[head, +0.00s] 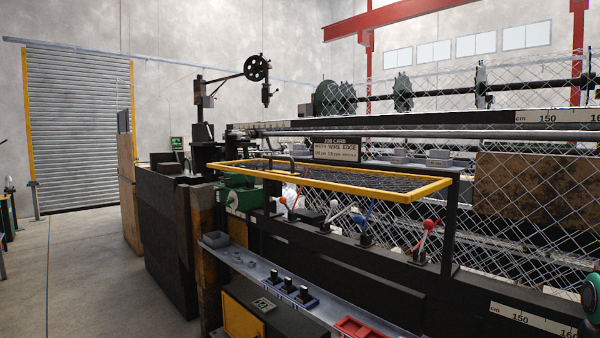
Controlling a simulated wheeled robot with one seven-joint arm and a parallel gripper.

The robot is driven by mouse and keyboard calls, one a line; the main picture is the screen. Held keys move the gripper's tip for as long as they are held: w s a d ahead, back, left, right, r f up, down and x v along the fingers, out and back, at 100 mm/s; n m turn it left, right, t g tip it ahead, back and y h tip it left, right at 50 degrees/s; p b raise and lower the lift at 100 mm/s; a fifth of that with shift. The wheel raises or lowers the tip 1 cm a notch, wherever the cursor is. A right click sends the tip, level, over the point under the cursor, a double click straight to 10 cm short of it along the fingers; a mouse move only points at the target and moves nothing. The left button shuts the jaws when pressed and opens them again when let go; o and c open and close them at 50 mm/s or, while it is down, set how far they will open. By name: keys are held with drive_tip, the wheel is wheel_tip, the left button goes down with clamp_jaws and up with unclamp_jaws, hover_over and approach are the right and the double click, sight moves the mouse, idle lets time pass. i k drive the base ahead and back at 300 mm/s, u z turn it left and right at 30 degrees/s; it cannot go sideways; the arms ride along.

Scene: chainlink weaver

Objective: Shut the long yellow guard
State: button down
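The long yellow guard (310,182) is a yellow rectangular frame with wire mesh inside. It is in the middle of the head view, on the front of the weaving machine. It stands open, sticking out roughly level above a row of levers. A dark post (450,222) stands below its right end. A teal and dark rounded part at the right edge looks like part of my arm. My gripper is not in view, so I cannot tell its state.
Below the guard are levers with red (429,225), white and blue knobs. A grey ledge (290,293) with black switches and a red tray (362,329) runs along the front. Chain-link mesh (540,215) covers the right. Open floor (80,270) lies at the left.

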sight(438, 182)
drive_tip(key=u, duration=0.1)
drive_tip(key=i, duration=0.35)
drive_tip(key=z, duration=0.65)
drive_tip(key=k, duration=1.45)
drive_tip(key=u, duration=0.7)
drive_tip(key=i, duration=1)
